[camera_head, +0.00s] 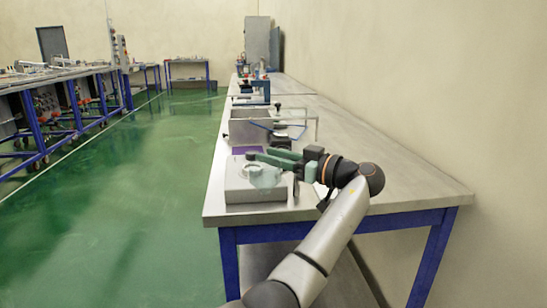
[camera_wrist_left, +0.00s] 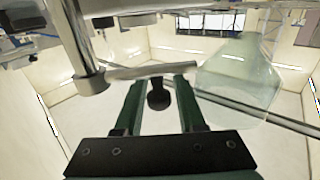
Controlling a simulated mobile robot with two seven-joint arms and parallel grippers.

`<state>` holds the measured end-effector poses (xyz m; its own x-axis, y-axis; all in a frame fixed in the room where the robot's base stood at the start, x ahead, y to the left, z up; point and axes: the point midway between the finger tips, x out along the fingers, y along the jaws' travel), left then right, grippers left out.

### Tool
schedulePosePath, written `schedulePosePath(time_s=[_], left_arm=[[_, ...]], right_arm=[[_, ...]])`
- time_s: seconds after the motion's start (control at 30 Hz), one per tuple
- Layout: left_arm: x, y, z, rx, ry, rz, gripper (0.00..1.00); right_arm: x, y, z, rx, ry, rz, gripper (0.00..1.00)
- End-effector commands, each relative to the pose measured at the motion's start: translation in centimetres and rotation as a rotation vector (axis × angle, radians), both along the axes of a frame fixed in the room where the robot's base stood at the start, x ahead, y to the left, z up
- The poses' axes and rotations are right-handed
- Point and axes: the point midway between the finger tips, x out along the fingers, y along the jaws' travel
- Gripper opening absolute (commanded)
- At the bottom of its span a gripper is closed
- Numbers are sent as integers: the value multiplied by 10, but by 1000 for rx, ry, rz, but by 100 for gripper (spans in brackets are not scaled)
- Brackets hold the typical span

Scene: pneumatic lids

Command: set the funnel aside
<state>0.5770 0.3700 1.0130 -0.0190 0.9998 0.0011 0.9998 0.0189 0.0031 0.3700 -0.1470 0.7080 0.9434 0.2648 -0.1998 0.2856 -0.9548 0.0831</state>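A clear, see-through funnel (camera_head: 262,174) appears to rest on top of a grey box (camera_head: 240,191) at the near left edge of the bench; its exact outline is faint. In the left wrist view a clear flared body, which looks like the funnel (camera_wrist_left: 240,75), is to the right of the fingers. My left gripper (camera_head: 261,154) is just behind and above the box in the head view. Its two green fingers are apart in the left wrist view (camera_wrist_left: 158,84), with a dark knob visible in the gap, seemingly beyond them. Nothing is clearly held. My right gripper is out of view.
A purple patch (camera_head: 247,150) lies on the bench behind the grey box. Farther back stand an open metal box (camera_head: 250,131) and a clear-and-metal frame (camera_head: 300,114). The bench top (camera_head: 385,172) is bare on the right, beside the wall.

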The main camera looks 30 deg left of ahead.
Motion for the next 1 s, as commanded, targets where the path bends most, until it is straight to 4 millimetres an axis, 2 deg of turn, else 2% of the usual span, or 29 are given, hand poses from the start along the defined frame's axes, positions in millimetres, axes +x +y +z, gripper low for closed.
schedulePosePath(time_s=[0.23,0.37,0.7,0.8,1.0], left_arm=[[0,-2,-1,-1,2,-1,39],[1,-15,-1,-1,3,-4,39],[2,-89,0,0,3,-4,39],[2,-106,0,1,3,-2,39],[2,-121,0,-1,1,0,39]], right_arm=[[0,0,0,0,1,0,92],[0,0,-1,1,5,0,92],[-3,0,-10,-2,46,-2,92],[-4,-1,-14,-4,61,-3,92],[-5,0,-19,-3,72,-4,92]])
